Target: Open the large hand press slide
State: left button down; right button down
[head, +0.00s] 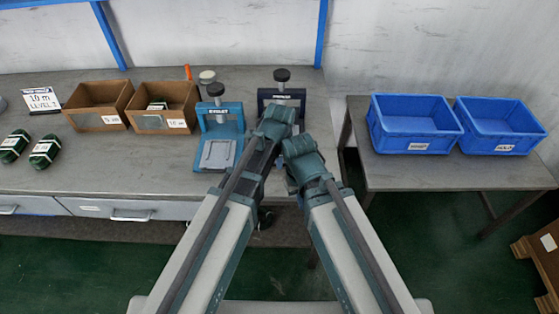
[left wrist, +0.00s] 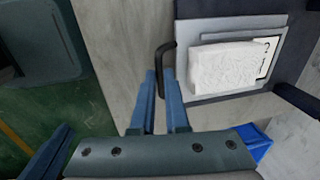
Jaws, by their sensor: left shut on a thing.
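The large hand press (head: 281,94) is dark navy with a black knob on top and stands at the back of the bench. My arms hide its lower part in the head view. In the left wrist view its slide (left wrist: 186,42) is a light grey plate bearing a white, rough-faced block (left wrist: 223,67). A black hooked handle (left wrist: 168,50) stands at the slide's side. My left gripper (left wrist: 160,76) is shut on the end of this handle. My right arm reaches in beside the left one; its fingers cannot be made out.
A light blue press (head: 218,135) stands just left of the dark one. Two cardboard boxes (head: 98,106) and green coils (head: 45,151) are further left. Two blue bins (head: 413,122) sit on the right table (head: 455,174). A gap separates the tables.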

pick_arm(q)
jog(key=shift+w, duration=0.1)
jog(key=c, duration=0.9)
grip_release()
jog(key=r+p, duration=0.3)
jog(key=s+r+p, duration=0.1)
jog(key=r+p, duration=0.3)
jog(key=shift+s+r, duration=0.2)
jog(key=shift+r, duration=0.05)
